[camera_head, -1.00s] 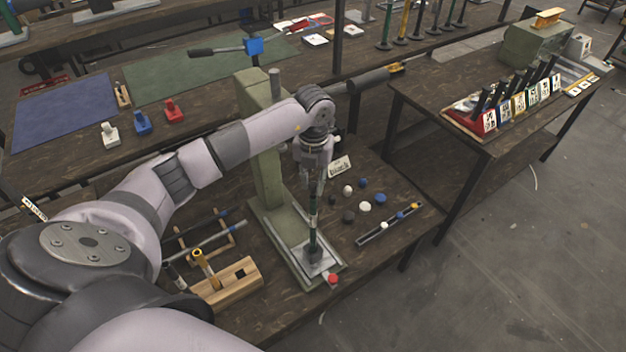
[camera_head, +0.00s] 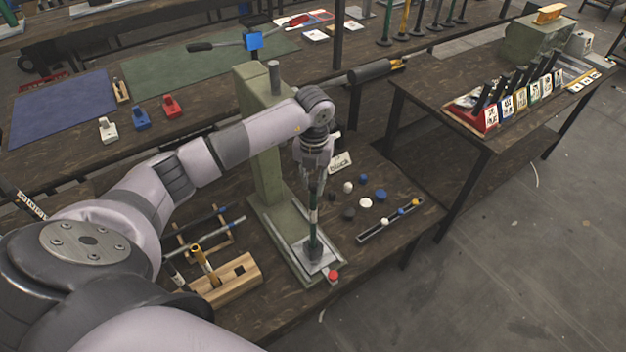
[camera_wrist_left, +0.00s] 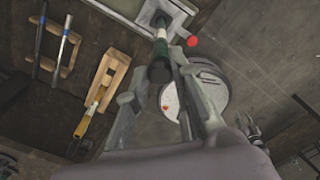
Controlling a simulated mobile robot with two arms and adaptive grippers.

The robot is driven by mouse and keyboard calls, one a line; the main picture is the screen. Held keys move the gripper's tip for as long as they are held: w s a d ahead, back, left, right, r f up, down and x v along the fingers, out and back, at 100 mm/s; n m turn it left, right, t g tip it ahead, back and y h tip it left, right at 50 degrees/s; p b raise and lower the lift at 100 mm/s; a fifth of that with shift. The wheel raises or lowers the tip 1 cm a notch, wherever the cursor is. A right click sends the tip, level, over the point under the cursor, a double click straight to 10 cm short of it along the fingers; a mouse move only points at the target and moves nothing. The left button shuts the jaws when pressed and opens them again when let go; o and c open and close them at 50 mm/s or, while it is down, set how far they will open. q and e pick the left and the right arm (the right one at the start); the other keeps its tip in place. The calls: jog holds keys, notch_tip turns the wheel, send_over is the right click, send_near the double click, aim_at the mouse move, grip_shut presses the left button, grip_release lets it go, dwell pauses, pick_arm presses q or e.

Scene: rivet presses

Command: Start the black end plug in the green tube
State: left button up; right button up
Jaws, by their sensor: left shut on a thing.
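The green tube (camera_head: 313,221) with a pale band stands upright in the fixture on the base of the green press (camera_head: 263,150). It also shows in the wrist view (camera_wrist_left: 161,48). My left gripper (camera_head: 313,182) is over the tube's upper end, pointing down. In the wrist view its fingers are shut around a dark piece at the tube's near end, the black end plug (camera_wrist_left: 159,72). The plug looks in line with the tube; I cannot tell whether it is inside it. A gripper-like dark shape, perhaps my right gripper (camera_wrist_left: 249,126), shows at the lower right of the wrist view.
A red button (camera_head: 333,275) sits at the front of the press base. Loose white, blue and black plugs lie right of it, near a "black" sign (camera_head: 341,162) and a narrow rail (camera_head: 389,222). A wooden block (camera_head: 229,281) and a tube rack stand left.

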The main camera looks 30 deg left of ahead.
aim_at(314, 184)
pick_arm(q)
jog(key=o, duration=0.8)
jog(key=shift+f, duration=0.1)
jog(key=shift+o, duration=0.2)
notch_tip(314, 184, up, 8)
jog(key=shift+f, duration=0.1)
jog(key=shift+w+r, duration=0.15)
jog(key=shift+r, duration=0.15)
jog(key=shift+f, duration=0.1)
